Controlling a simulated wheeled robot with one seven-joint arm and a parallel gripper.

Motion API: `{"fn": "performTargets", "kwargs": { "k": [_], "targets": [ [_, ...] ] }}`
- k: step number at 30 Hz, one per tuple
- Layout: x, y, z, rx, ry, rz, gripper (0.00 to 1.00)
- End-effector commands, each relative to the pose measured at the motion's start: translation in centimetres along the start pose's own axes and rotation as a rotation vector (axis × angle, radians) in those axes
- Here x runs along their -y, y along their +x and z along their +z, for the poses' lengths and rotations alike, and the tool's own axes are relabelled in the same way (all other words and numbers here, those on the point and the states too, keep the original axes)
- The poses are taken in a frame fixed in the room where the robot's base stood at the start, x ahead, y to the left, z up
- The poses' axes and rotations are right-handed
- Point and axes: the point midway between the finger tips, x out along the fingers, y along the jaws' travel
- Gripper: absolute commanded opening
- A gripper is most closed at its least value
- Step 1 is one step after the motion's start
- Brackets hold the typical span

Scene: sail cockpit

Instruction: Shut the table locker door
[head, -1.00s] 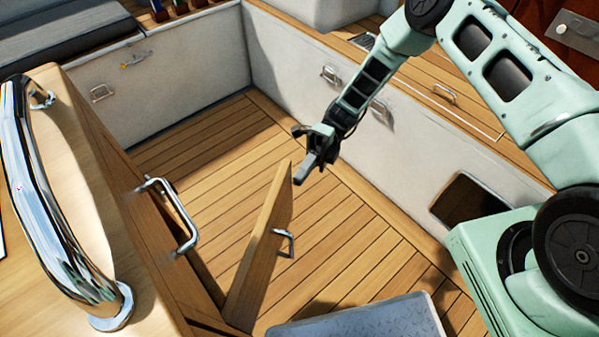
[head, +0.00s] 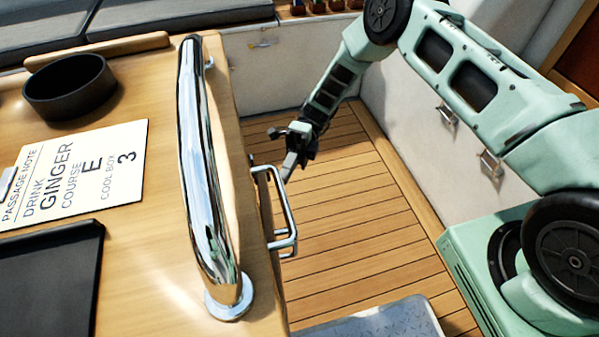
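The table (head: 130,100) fills the left of the head view, seen from above. A metal bar handle (head: 287,205) sticks out from its side, below the polished rail. The table's side face is seen almost edge-on, so I cannot make out the locker door or tell how far it stands open. My gripper (head: 290,165) points down beside the table, just behind the upper part of the handle in this view. Whether it touches the handle or the door is not clear. Its fingers are small and partly overlapped, and I see nothing held.
A curved chrome rail (head: 205,170) runs along the table's edge. A black round holder (head: 70,87), a note card (head: 75,172) and a dark tray (head: 50,280) lie on the table. The slatted floor (head: 350,220) is clear. A grey step (head: 375,320) stands at the bottom.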

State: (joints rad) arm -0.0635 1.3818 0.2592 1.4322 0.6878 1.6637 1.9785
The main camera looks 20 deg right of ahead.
Motion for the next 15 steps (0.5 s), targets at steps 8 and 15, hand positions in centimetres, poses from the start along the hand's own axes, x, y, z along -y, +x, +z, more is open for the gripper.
{"fn": "performTargets", "kwargs": {
  "k": [8, 15],
  "targets": [
    [0.0, 0.6, 1.5, 0.007, -0.001, 0.0, 0.0],
    [-0.1, 0.7, 1.7, 0.008, -0.001, 0.0, 0.0]
  ]
}}
